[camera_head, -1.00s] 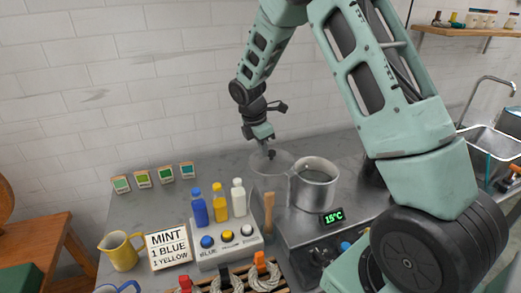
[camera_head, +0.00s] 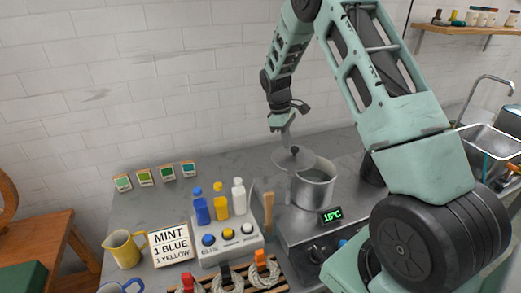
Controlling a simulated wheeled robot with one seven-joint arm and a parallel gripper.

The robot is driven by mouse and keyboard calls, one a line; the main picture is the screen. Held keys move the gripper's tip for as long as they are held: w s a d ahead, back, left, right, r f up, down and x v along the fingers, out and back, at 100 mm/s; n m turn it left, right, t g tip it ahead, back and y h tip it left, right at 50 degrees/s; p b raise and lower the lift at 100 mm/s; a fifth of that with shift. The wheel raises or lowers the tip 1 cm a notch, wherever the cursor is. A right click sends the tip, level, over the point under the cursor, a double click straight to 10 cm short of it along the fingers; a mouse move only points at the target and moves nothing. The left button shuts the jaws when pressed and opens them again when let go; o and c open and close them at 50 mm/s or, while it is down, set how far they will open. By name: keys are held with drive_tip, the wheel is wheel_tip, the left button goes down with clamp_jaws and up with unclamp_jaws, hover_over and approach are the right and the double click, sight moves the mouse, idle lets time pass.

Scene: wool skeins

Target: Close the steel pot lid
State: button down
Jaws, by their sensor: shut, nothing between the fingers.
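The steel pot (camera_head: 314,191) stands on the grey heating unit, and part of its open mouth shows. Its round lid (camera_head: 306,163), grey with a dark knob (camera_head: 294,150), is tilted over the back left of the rim and covers only part of the mouth. My gripper (camera_head: 287,144) points down at the lid from above, shut and holding nothing. Its tips are at or very near the knob; I cannot tell if they touch.
The heating unit's display (camera_head: 331,216) reads 15°C. Left of the pot are a wooden stick (camera_head: 268,212) and a dispenser with blue, yellow and white bottles (camera_head: 220,203). A yellow jug (camera_head: 123,249) stands by a MINT sign (camera_head: 169,246). A sink (camera_head: 490,142) is at right.

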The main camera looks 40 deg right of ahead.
sight(314, 163)
drive_tip(key=s+d+m, duration=0.1)
drive_tip(key=d+m, duration=0.1)
drive_tip(key=m, duration=0.1)
drive_tip(key=shift+s+y, duration=0.3)
drive_tip(key=shift+s, duration=0.1)
drive_tip(key=s+m, duration=0.1)
drive_tip(key=s+d+m, duration=0.1)
drive_tip(key=shift+d+m+y, duration=0.25)
drive_tip(key=shift+m+y, duration=0.05)
drive_tip(key=s+m, duration=0.2)
drive_tip(key=shift+d+m+y, duration=0.3)
drive_tip(key=shift+d, duration=0.1)
drive_tip(key=shift+s+d+m+y, duration=0.2)
drive_tip(key=shift+s+m+y, duration=0.1)
drive_tip(key=shift+s+m, duration=1.1)
drive_tip(key=shift+w, duration=0.1)
